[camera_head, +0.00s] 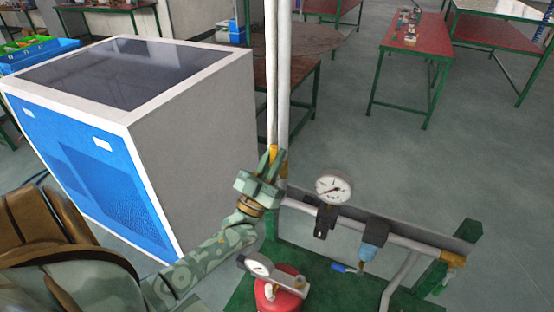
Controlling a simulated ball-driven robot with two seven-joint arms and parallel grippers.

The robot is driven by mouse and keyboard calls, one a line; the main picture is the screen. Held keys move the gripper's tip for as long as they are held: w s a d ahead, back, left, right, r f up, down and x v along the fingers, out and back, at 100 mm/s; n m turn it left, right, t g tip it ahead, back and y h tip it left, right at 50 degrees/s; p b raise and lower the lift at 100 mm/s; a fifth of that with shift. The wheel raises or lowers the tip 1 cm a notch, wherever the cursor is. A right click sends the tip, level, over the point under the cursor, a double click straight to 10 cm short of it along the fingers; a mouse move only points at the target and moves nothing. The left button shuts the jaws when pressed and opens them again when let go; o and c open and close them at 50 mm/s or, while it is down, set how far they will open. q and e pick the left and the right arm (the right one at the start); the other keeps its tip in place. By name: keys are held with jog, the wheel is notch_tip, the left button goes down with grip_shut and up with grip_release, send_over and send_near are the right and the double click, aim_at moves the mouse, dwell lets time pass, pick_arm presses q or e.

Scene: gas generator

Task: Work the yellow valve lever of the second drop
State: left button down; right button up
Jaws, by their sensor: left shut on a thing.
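My left gripper (272,165), camouflage green, reaches up from the lower left to the foot of the upright pipes. Its fingers are shut on the yellow valve lever (274,154), which shows only as small yellow patches between and behind them. The lever's full shape and angle are hidden by the fingers. My right gripper is not in view.
A pressure gauge (333,188) and a blue-bodied regulator (374,238) sit on the horizontal pipe to the right. A blue-and-white cabinet (195,120) stands close on the left.

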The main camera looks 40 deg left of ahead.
pick_arm(q)
jog(key=shift+n, duration=0.4)
jog(key=c, duration=1.4)
grip_release()
jog(key=shift+a, duration=0.1)
jog(key=shift+o, duration=0.2)
jog(key=shift+s+f, duration=0.1)
jog(key=b+v, duration=0.3)
jog(key=v, duration=0.9)
